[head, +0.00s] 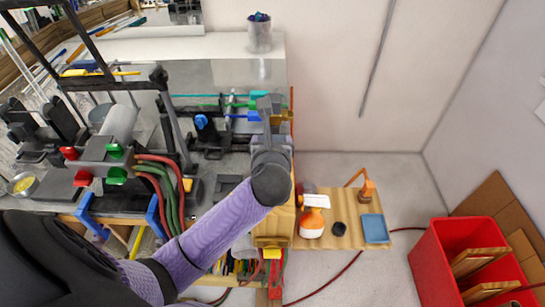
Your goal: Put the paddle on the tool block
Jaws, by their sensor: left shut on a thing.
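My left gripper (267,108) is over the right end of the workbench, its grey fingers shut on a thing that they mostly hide. A small tan-brown piece (286,116) shows just right of the fingers; it looks like part of the paddle, but its shape is unclear. A pale wooden block (272,232), which may be the tool block, is at the bench's right front edge, below my wrist in the picture and partly behind my forearm. My right gripper is not in view.
A wooden side shelf holds an orange-white bottle (312,222), a black cup (338,228) and a blue pad (375,228). A red crate (428,270) stands on the floor at right. Hoses (160,182) lie at left.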

